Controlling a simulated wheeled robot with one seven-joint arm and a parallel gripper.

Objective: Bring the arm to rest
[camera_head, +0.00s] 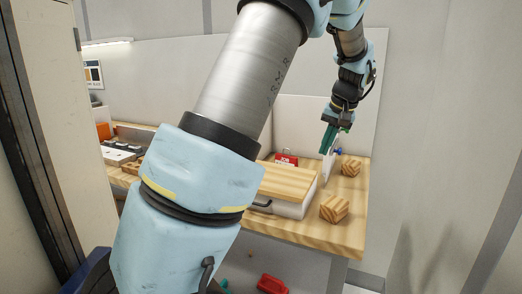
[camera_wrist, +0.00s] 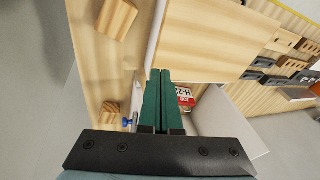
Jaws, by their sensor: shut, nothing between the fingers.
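My gripper (camera_head: 328,139) is raised above the right part of the wooden workbench (camera_head: 352,232), its fingers pointing down. In the wrist view its two green fingers (camera_wrist: 159,75) lie side by side, shut with nothing between them. My arm crosses the middle of the head view and hides part of the bench. Below the gripper is a white box (camera_head: 290,208) with a wooden board (camera_head: 290,180) on top and a dark handle.
Two wooden blocks, one nearer (camera_head: 334,208) and one farther (camera_head: 351,168), stand at the bench's right. A red item (camera_head: 286,159) lies behind the board. A thin white upright panel (camera_head: 329,165) is close to the gripper. Another red object (camera_head: 272,284) is low in front.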

